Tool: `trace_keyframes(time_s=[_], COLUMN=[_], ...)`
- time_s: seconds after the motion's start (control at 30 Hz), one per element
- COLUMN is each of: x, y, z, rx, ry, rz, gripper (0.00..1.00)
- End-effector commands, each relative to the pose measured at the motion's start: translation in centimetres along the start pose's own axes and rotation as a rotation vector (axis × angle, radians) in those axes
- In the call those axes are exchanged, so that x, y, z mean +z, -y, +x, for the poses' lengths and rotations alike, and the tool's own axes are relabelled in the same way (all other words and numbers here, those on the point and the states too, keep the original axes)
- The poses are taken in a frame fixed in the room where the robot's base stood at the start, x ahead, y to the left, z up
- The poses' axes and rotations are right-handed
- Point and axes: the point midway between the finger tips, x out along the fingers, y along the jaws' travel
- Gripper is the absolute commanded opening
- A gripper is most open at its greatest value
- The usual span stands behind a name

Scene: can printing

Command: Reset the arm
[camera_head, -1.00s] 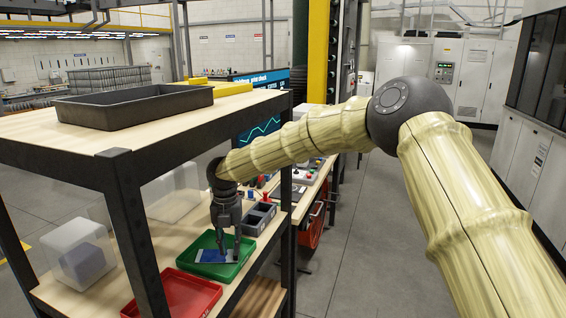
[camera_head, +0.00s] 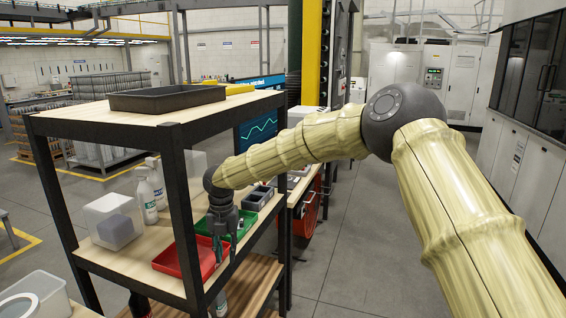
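My arm reaches from the right across the view, bent at its dark joint, with the wrist pointing down. My gripper (camera_head: 225,256) hangs at the front edge of the shelf's middle board, in front of the red tray (camera_head: 168,262) and the green tray (camera_head: 246,226). Its two fingers look apart, and I see nothing clearly held between them. My wrist and gripper hide part of both trays. The green tray's inside is mostly hidden.
The shelf rack's black front post (camera_head: 182,215) stands just left of my gripper. A dark tray (camera_head: 168,97) lies on the top board. A clear box (camera_head: 112,220) and white bottles (camera_head: 147,196) stand on the middle board. The floor aisle (camera_head: 350,235) is clear below my arm.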

Motion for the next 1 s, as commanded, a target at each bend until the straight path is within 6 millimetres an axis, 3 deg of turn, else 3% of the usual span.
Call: trace_keyframes(time_s=[0.37, 0.57, 0.77, 1.0], x=[-2.7, -5.3, -10.5, -18.7], y=[1.1, 2.3, 5.0, 10.1], z=[7.4, 13.1, 22.0, 32.0], rx=[0.049, 0.083, 0.119, 0.124], ry=[-0.051, -0.098, -0.182, -0.285], rz=[0.199, 0.383, 0.718, 1.236], gripper=[0.23, 0.23, 0.23, 0.23])
